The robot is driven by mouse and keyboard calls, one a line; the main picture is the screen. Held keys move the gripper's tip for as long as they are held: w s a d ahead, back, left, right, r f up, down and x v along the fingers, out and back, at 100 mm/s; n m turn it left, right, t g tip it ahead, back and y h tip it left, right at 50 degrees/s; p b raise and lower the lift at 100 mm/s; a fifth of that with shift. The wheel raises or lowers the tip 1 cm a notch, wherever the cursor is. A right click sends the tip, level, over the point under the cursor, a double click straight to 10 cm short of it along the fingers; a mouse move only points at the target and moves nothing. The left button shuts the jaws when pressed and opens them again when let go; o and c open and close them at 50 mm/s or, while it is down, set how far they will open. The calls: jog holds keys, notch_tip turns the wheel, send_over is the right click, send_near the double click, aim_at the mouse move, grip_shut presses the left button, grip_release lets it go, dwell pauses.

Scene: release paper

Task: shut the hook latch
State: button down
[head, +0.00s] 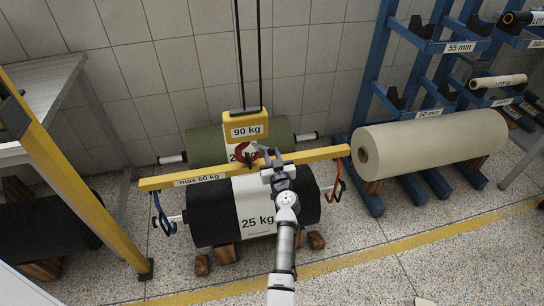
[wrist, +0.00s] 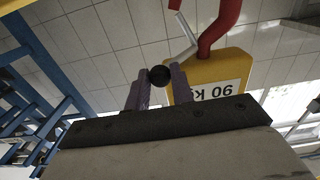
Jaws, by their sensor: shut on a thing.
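A red hook (head: 242,152) hangs below a yellow hook block (head: 245,124) marked 90 kg. In the wrist view the hook (wrist: 213,34) and block (wrist: 222,75) appear upside down. A pale grey latch bar (wrist: 186,36) stands out at an angle beside the hook's curve. My gripper (head: 276,163) is just right of the hook, above the yellow beam. In the wrist view its fingers are closed on a small black round knob (wrist: 159,76). I cannot see clearly how the knob joins the latch.
A green roll (head: 205,145) lies behind. A beige roll (head: 430,142) and blue rack (head: 368,90) stand right. A yellow post (head: 70,175) stands left.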

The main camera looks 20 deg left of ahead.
jog(key=shift+d+r+n+b, duration=0.1)
jog(key=shift+n+b, duration=0.4)
jog(key=shift+b, duration=0.3)
jog(key=shift+r+n+b, duration=0.45)
jog(key=shift+n, duration=0.05)
jog(key=c, duration=1.2)
grip_release()
jog(key=shift+c, duration=0.2)
jog(key=shift+s, duration=0.1)
jog(key=b+v, duration=0.2)
jog(key=v, duration=1.1)
jog(key=shift+s, duration=0.35)
